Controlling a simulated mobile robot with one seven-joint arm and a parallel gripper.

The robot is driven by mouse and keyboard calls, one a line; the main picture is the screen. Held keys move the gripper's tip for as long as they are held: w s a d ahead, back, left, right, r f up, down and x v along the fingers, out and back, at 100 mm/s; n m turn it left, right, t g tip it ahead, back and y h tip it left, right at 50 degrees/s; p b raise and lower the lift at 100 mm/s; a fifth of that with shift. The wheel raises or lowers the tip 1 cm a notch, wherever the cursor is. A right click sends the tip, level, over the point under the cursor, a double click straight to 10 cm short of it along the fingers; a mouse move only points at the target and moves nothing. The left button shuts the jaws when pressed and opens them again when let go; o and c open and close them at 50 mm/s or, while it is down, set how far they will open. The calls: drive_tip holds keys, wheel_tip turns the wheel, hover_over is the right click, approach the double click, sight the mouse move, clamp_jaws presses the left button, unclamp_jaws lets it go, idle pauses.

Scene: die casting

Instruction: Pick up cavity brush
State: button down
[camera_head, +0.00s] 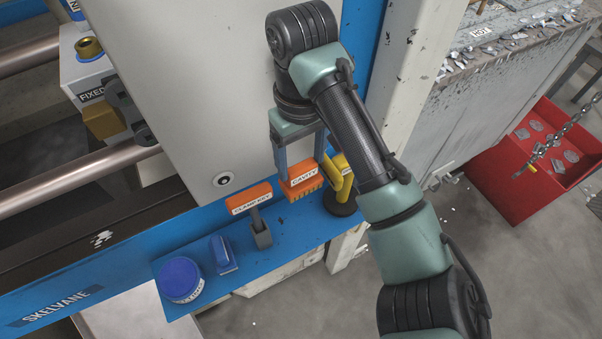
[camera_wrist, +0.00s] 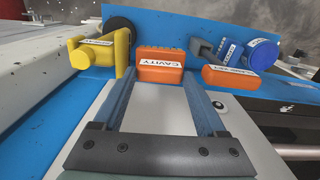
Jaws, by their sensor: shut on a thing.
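The cavity brush (camera_head: 303,187) is an orange block with a white "CAVITY" label and bristles pointing down. It is between the two fingers of my gripper (camera_head: 302,173), which is shut on it, over the blue ledge. In the wrist view the cavity brush (camera_wrist: 160,74) sits between the fingertips of my gripper (camera_wrist: 160,66), label facing the camera. Whether its bristles touch the ledge is not clear.
A pale panel (camera_head: 190,90) rises behind.

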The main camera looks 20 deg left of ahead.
sight(301, 167)
wheel_tip(301, 167, up, 12)
drive_tip(key=shift+r+p, duration=0.15)
drive_tip(key=shift+p, duration=0.15)
drive_tip(key=c, duration=0.5)
unclamp_jaws()
drive_tip(key=c, duration=0.6)
drive_tip(key=shift+s, duration=0.1)
